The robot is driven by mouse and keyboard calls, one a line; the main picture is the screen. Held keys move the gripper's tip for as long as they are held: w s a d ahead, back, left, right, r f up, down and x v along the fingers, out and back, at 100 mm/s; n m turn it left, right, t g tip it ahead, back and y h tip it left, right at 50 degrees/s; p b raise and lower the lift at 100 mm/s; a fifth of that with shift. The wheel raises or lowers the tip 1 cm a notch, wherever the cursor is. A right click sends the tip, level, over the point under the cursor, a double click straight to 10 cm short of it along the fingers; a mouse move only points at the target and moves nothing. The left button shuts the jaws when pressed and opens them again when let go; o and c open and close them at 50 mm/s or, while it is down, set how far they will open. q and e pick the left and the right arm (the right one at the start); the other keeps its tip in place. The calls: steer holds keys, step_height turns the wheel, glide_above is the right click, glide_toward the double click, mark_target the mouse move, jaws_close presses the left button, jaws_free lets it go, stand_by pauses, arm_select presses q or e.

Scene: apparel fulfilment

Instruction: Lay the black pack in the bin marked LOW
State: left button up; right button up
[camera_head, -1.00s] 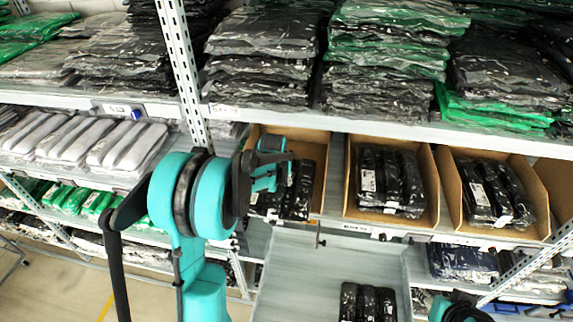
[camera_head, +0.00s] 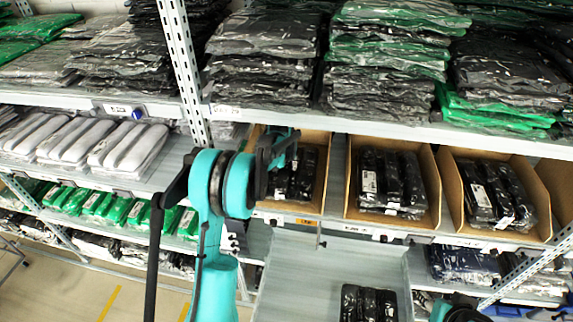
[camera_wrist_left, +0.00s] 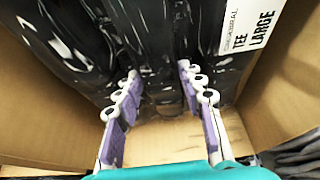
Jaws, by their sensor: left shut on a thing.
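My left gripper (camera_wrist_left: 159,78) is down in the left cardboard bin (camera_head: 322,180), with its fingers shut on a black pack (camera_wrist_left: 163,90) in shiny clear film. In the head view my left wrist covers part of this bin, and the fingertips are hidden. More black packs (camera_head: 305,175) lie in the same bin. A white label reading TEE LARGE (camera_wrist_left: 252,35) shows on a pack beside the fingers. A yellow tag (camera_head: 306,222) is on the shelf edge below this bin; I cannot read the word LOW anywhere.
Two more cardboard bins, the middle (camera_head: 433,190) and the right (camera_head: 547,205), hold black packs. A grey tray (camera_head: 300,265) in front has black packs (camera_head: 368,303) at its right and bare room at its left. An upright post (camera_head: 183,70) stands left of the bins.

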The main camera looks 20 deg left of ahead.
mark_target(281, 188)
arm_select(q)
steer(key=shift+f, duration=0.15)
steer(key=o, duration=1.3)
steer(key=shift+r, duration=0.45)
steer(key=s+d, duration=0.1)
steer(key=s, duration=0.3)
steer(key=s+d, duration=0.1)
steer(key=s, duration=0.3)
steer(key=s+d, duration=0.1)
steer(key=s, duration=0.2)
steer(key=shift+s+r+p, duration=0.25)
steer(key=shift+s+p, duration=0.05)
steer(key=shift+s, duration=0.1)
steer(key=s+d+r+m+t, duration=0.1)
steer(key=s+d+r, duration=0.5)
steer(key=s, duration=0.3)
steer(key=s+d+r+m+t, duration=0.1)
steer(key=s+d+r, duration=0.45)
steer(key=s, duration=0.25)
steer(key=s+d+h, duration=0.1)
steer(key=s+d, duration=0.1)
steer(key=s, duration=0.6)
steer(key=shift+d+f+m+t, duration=0.25)
steer(key=shift+f+m+t, duration=0.15)
